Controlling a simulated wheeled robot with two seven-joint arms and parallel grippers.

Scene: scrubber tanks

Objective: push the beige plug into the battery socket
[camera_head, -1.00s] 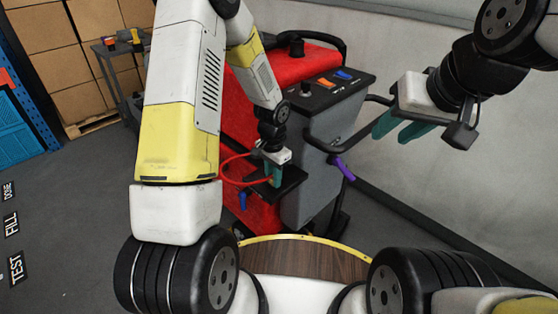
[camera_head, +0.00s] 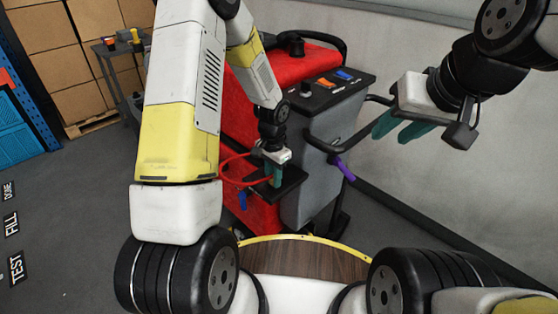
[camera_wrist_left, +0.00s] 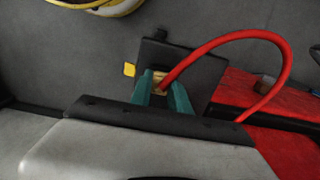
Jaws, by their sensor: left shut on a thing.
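My left gripper (camera_head: 275,176) is at the black shelf (camera_head: 291,184) on the side of the red scrubber (camera_head: 254,212). In the left wrist view its teal fingers (camera_wrist_left: 164,93) are shut on the beige plug (camera_wrist_left: 160,83), which shows only as a small patch between them. A red cable (camera_wrist_left: 228,37) loops from the plug to the red body. The black plate (camera_wrist_left: 190,68) lies just beyond the fingertips. The socket itself is hidden, so I cannot tell how deep the plug sits. My right gripper (camera_head: 396,130) is open and empty, raised at the right beside the wall.
The scrubber's grey tank and control panel (camera_head: 322,92) stand right of my left gripper. A black handle bar (camera_head: 345,138) and a purple grip (camera_head: 342,168) stick out there. A blue hanging part (camera_head: 243,200) is below the shelf. Boxes (camera_head: 48,47) stand at the back left.

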